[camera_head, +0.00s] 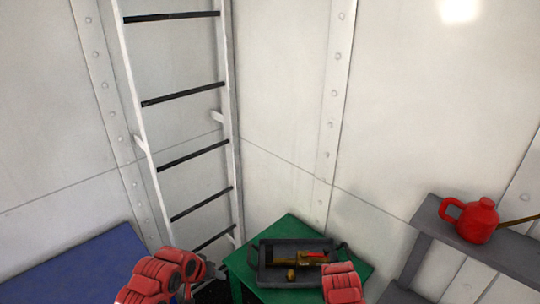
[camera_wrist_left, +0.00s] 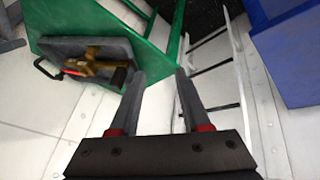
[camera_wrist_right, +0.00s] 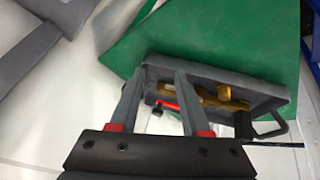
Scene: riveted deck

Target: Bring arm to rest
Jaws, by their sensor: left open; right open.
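My left gripper (camera_head: 212,270) is at the bottom of the head view, left of the green table. In the left wrist view its two fingers (camera_wrist_left: 160,90) are apart with nothing between them. My right gripper shows in the right wrist view with its fingers (camera_wrist_right: 160,82) apart and empty. They overlap the near edge of the grey tray in that picture; whether they touch it I cannot tell. In the head view my right arm's red link (camera_head: 342,284) stands in front of the green table, and the right fingers are hidden.
A green table (camera_head: 292,226) bears a grey tray (camera_head: 262,262) with brass-coloured and red items (camera_head: 300,260). A blue surface (camera_head: 70,265) lies at left, a white ladder (camera_head: 235,170) stands behind. A red can (camera_head: 477,222) sits on a grey shelf (camera_head: 433,219) at right.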

